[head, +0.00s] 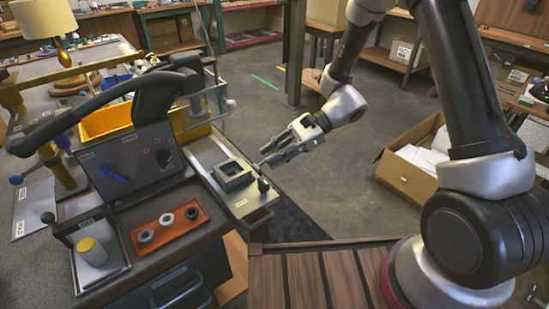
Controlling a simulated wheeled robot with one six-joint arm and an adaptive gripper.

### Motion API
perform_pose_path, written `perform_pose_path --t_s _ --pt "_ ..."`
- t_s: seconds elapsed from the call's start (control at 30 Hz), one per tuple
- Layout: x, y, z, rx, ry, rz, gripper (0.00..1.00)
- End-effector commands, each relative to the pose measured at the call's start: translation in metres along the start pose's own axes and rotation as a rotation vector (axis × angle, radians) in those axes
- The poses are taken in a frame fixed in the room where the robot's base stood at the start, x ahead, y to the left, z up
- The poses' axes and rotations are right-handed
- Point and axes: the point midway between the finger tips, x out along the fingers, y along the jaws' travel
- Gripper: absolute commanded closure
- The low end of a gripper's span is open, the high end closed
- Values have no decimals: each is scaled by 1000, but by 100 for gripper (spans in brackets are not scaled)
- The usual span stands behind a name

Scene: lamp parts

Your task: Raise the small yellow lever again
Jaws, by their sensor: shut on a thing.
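My gripper (262,158) reaches in from the right, its fingers pointing left above the right edge of a pale metal plate (256,202). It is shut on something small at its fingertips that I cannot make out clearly. A short dark post with a knob (263,185) stands on the plate just below the fingertips. A grey square frame (233,176) sits on the plate to the left of the post. I cannot pick out a small yellow lever for certain; it may be hidden at the fingertips.
An orange tray (186,232) with several rings lies left of the plate. A yellow-topped white cylinder (91,251) stands on a tray at the front left. A dark panel (127,163), a yellow bin (106,122) and a lamp (45,22) are farther left.

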Motion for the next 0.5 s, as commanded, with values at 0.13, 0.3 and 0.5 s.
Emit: perform_pose_path --t_s 0.13,0.3,0.5 --pt "-1 -3 7 -28 84 -5 100" --pt "-2 -4 11 -46 152 -4 100" --pt "-2 -4 13 -55 190 -2 100"
